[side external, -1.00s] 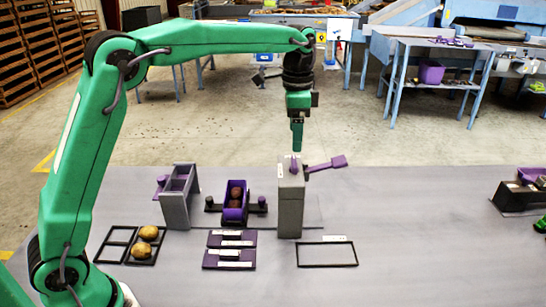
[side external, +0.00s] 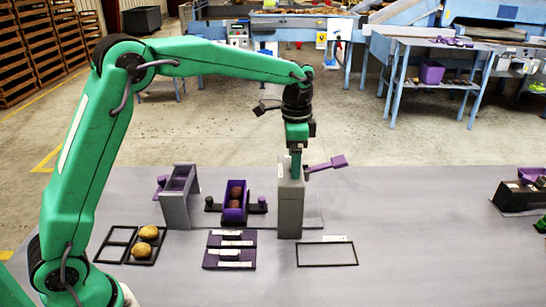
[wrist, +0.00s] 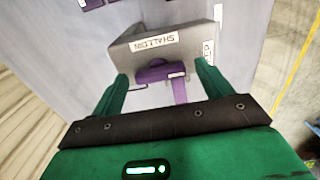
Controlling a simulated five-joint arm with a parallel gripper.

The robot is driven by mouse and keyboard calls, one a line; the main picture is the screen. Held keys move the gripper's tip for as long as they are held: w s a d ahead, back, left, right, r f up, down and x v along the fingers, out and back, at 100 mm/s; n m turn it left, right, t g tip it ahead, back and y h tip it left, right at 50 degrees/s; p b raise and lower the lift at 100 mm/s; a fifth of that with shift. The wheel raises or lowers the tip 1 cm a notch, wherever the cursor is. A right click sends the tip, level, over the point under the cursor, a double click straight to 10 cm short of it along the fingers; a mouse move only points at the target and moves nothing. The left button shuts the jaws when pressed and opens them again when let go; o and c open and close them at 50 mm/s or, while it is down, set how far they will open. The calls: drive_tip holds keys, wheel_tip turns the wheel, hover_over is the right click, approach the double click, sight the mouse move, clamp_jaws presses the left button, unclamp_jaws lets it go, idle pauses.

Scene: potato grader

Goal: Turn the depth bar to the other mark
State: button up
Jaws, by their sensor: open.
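The depth bar (side external: 325,164) is purple with a paddle end. In the side view it sticks out to the right from the top of a grey post (side external: 290,208). My gripper (side external: 296,168) is at the top of the post, fingers pointing down. In the wrist view the open fingers (wrist: 162,85) stand on either side of the purple hub (wrist: 151,72) and the bar (wrist: 179,91), with gaps to both. The bar's outer end is hidden behind my gripper body. A SHALLOW label (wrist: 156,43) is on the grey top; another label (wrist: 208,50) at its right is partly covered.
Left of the post are a purple tray (side external: 235,190) with potatoes, a grey stand (side external: 174,212), and a black frame with potatoes (side external: 146,233). Purple labelled plates (side external: 230,264) and an empty black frame (side external: 327,265) lie in front. The mat right of the post is mostly clear.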

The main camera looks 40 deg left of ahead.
drive_tip(key=c, duration=1)
drive_tip(key=shift+n, duration=0.4)
drive_tip(key=n, duration=0.8)
drive_tip(key=shift+r, duration=0.1)
drive_tip(key=n, duration=0.4)
drive_tip(key=shift+n, duration=0.3)
drive_tip(key=n, duration=0.4)
drive_tip(key=shift+n, duration=0.3)
